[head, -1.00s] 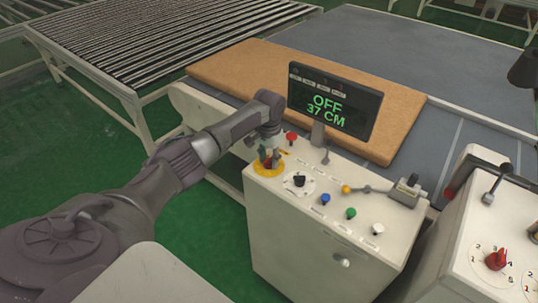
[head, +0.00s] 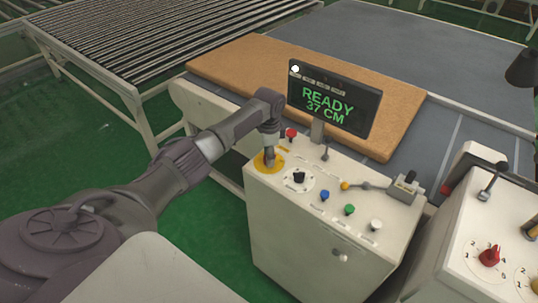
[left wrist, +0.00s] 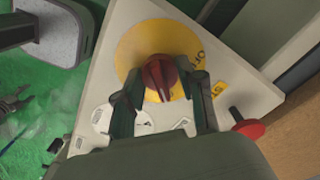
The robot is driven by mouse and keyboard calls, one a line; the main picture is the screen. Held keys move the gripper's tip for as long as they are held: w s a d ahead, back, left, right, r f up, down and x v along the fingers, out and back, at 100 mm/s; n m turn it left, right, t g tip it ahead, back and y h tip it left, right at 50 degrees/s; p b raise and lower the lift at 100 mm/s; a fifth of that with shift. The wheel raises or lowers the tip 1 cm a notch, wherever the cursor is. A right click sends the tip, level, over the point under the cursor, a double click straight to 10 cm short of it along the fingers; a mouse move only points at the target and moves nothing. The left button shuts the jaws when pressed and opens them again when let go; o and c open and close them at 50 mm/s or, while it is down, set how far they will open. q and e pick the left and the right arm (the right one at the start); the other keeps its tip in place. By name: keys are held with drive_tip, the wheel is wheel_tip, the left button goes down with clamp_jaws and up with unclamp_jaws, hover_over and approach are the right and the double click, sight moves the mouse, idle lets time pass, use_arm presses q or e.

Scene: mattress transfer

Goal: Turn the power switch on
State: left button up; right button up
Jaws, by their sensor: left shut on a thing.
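In the head view the yellow disc (head: 262,167) shows, with the knob mostly hidden behind my gripper. My left gripper (head: 269,160) points down over the disc and is shut on the red knob; in the left wrist view its fingers (left wrist: 160,92) lie on both sides of the knob. The display (head: 334,97) reads "READY 37 CM" in green, with a white light lit at its upper left. My right gripper is not in view.
The console top also holds a red button (head: 291,133), a black knob (head: 299,177), blue, green and white buttons, and a lever (head: 368,187). A second console (head: 490,240) stands at the right.

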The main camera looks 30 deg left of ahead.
use_arm(q)
drive_tip(key=shift+r+m, duration=0.1)
drive_tip(key=shift+m, duration=0.2)
idle(0.4)
drive_tip(key=o, duration=1.1)
drive_tip(key=shift+o, duration=0.2)
wheel_tip(320, 180, up, 12)
